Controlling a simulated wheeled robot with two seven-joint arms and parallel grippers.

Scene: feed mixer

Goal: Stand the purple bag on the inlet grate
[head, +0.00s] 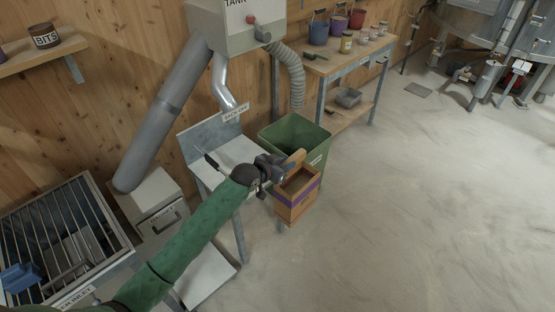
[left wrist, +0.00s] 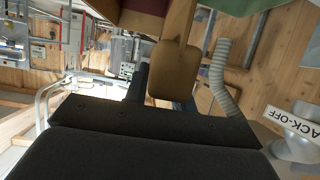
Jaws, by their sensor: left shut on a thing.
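The purple bag (head: 296,205) is a tan, box-shaped bag with a purple band and an open top. My left gripper (head: 279,168) is shut on a tan flap at its upper edge. The bag hangs roughly upright in front of the green bin, clear of the grate. In the left wrist view the tan flap (left wrist: 172,75) shows close up, in front of the dark gripper body. The inlet grate (head: 62,237), a barred metal frame with an inlet label at its front, is at the lower left. My right gripper is not in view.
A blue object (head: 20,278) lies at the grate's left edge. Between grate and bag stand a grey pipe (head: 165,115), a pale box (head: 150,205) and a metal stand (head: 215,150). The green bin (head: 310,140) is behind the bag. The floor on the right is clear.

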